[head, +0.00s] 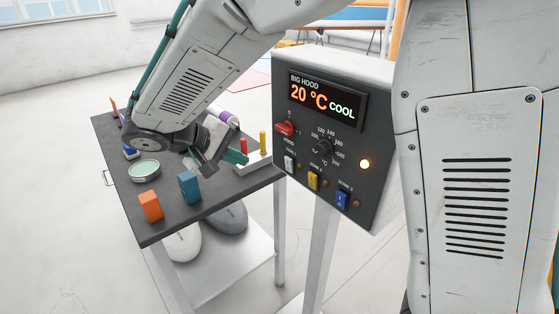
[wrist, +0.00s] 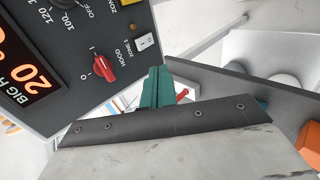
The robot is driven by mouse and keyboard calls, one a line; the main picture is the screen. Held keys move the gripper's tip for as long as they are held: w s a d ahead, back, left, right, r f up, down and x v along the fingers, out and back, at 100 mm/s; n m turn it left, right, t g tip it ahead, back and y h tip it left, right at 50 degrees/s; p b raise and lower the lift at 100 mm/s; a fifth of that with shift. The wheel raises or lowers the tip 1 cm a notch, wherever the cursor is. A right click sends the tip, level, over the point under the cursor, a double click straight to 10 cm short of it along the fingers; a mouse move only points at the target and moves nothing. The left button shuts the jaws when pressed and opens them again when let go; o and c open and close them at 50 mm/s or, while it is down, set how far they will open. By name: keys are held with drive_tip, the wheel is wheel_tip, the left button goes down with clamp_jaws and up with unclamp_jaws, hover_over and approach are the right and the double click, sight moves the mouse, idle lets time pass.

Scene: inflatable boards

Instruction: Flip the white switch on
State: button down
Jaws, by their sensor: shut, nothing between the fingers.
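The white switch (head: 289,164) is a small rocker at the lower left of the dark control panel (head: 350,190), below the red knob. It also shows in the wrist view (wrist: 146,41), beside the label ZONE 1. Its small lamp (head: 299,167) looks dull. My gripper (head: 236,157) is shut and empty, with green fingertips, to the left of the panel in the head view. In the wrist view the green fingertips (wrist: 157,88) are close to the white switch in the picture, and I see no contact.
The panel also has a red knob (head: 285,129), a black knob (head: 323,148), a yellow switch (head: 313,181), a blue switch (head: 342,200) and a lit lamp (head: 364,164). A dark table (head: 185,223) with orange and blue blocks stands at the left, below my arm.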

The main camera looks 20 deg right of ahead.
drive_tip(key=shift+d, duration=0.1)
approach(287, 166)
drive_tip(key=d+f, duration=0.3)
drive_tip(key=f, duration=0.1)
drive_tip(key=shift+w+d+r, duration=0.3)
drive_tip(key=shift+w+d, duration=0.25)
